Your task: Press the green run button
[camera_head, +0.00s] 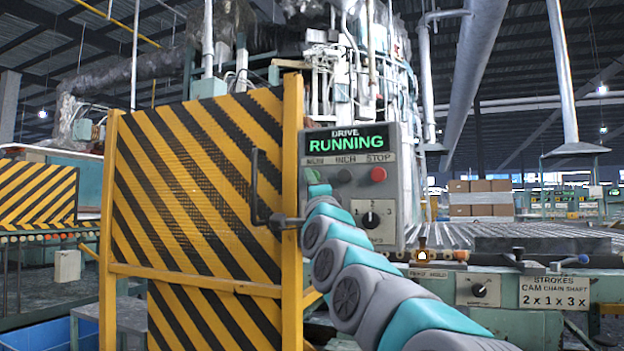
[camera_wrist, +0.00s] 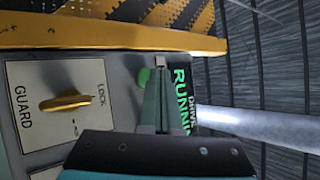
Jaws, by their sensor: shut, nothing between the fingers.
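The grey control panel (camera_head: 393,215) carries a lit display (camera_head: 346,144) reading "DRIVE RUNNING" in green. Under it is a row labelled RUN, INCH and STOP. The green run button (camera_head: 313,176) shows at the left of the row, just above my gripper (camera_head: 318,190), which partly covers that corner. In the wrist view the green button (camera_wrist: 143,77) sits just left of the fingertips of my gripper (camera_wrist: 160,62). My gripper is shut and empty. I cannot tell whether it touches the panel or the button.
The dark inch button (camera_head: 343,177) and red stop button (camera_head: 378,174) are beside the run button. A selector knob (camera_head: 371,220) is below. A striped guard door (camera_head: 200,190) stands left. The wrist view shows a yellow guard knob (camera_wrist: 66,102).

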